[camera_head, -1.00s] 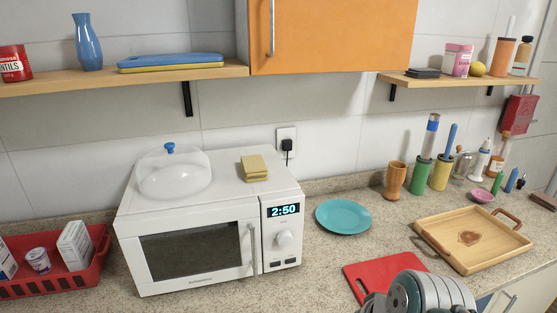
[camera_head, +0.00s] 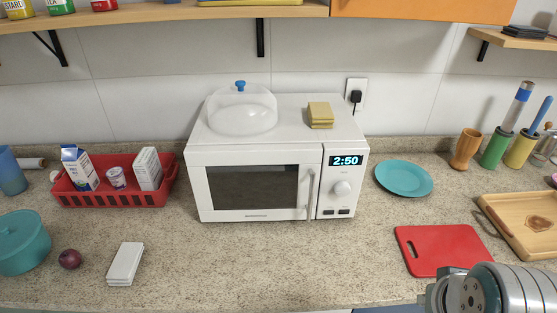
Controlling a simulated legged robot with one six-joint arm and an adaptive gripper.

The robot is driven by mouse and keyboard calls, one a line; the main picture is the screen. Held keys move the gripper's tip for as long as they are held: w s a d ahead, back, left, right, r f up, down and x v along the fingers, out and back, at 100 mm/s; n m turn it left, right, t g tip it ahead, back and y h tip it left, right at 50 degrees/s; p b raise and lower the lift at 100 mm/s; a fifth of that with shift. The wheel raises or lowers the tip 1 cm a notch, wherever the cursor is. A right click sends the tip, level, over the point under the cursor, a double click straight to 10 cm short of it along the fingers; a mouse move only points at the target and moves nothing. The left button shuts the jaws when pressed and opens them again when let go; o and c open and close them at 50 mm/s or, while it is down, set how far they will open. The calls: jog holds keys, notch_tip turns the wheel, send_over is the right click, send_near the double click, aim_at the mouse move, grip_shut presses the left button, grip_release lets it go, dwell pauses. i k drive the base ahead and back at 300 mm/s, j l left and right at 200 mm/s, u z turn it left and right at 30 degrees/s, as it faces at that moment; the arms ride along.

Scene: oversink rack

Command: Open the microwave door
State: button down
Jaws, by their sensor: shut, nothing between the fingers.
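The white microwave (camera_head: 205,212) stands on the counter near the middle of the view, facing me. Its door (camera_head: 252,187) with a dark window is shut flush with the front. A vertical pale handle (camera_head: 308,192) runs along the door's right edge. To the right of it are the lit display (camera_head: 346,160), reading 2:50, and a round knob (camera_head: 342,188). A grey, rounded part of my arm (camera_head: 495,292) shows at the bottom right, apart from the microwave. My gripper's fingers are not in view.
A clear dome cover (camera_head: 242,112) and yellow sponges (camera_head: 320,114) sit on the microwave. A red basket (camera_head: 112,200) stands left; a teal plate (camera_head: 404,178) and red cutting board (camera_head: 443,250) lie right. The counter (camera_head: 255,260) before the microwave is clear.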

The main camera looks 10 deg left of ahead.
aim_at(251, 183)
jog(key=j+u, duration=0.1)
jog(key=u, duration=0.6)
jog(key=j+u, duration=0.15)
jog(key=u, duration=0.2)
jog(key=k+j, duration=0.15)
